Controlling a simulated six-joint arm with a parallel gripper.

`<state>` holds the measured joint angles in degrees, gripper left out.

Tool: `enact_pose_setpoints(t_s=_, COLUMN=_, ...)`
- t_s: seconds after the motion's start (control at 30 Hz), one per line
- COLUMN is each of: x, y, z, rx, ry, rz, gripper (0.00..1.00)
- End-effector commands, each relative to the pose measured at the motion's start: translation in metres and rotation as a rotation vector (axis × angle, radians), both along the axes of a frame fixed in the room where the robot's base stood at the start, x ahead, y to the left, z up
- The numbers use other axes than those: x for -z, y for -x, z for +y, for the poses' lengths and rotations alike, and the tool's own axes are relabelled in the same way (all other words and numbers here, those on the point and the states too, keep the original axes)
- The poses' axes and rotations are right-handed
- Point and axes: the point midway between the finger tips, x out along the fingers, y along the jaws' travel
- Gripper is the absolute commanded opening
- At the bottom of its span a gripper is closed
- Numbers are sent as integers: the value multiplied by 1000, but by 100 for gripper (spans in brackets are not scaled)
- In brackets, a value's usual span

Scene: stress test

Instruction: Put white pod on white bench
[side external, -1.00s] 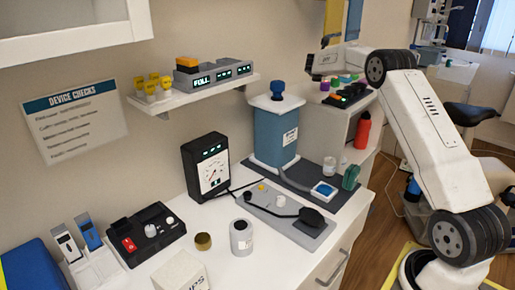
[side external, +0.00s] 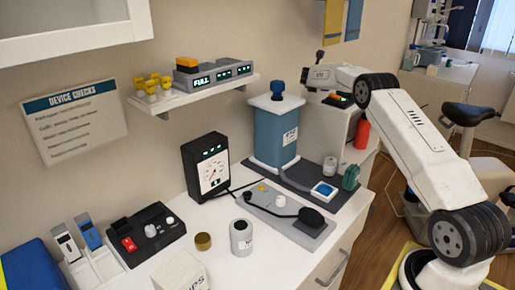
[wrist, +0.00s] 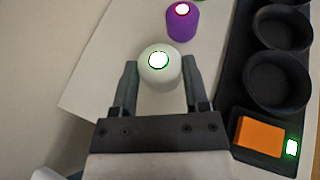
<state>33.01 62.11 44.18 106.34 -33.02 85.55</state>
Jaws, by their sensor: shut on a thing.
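The white pod (wrist: 158,75), with a bright glowing top, sits between the two fingers of my gripper (wrist: 160,88) in the wrist view. My gripper is shut on it. Whether the pod still touches the surface below cannot be told. In the side view my wrist (side external: 322,75) is over the back white counter, and the pod and fingertips are hidden or too small to make out. The white bench (side external: 220,214) is in the foreground, with clear patches between its devices.
A purple pod (wrist: 181,24) stands just beyond the white pod. A black rack (wrist: 235,75) with round cups and an orange block (wrist: 260,136) is to the right. A blue tank (side external: 275,140), gauge box (side external: 207,165) and grey canister (side external: 241,240) stand on the bench.

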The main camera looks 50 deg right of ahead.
Motion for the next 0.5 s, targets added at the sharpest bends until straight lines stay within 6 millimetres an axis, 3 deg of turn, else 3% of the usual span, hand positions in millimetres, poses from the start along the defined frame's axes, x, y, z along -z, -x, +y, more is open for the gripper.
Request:
enact_pose_setpoints(t_s=0.17, x=17, y=0, z=0, rx=0, ry=-1, rz=1, gripper=2)
enact_pose_setpoints(t_s=0.5, x=19, y=0, z=0, rx=-1, ry=0, rz=0, gripper=2)
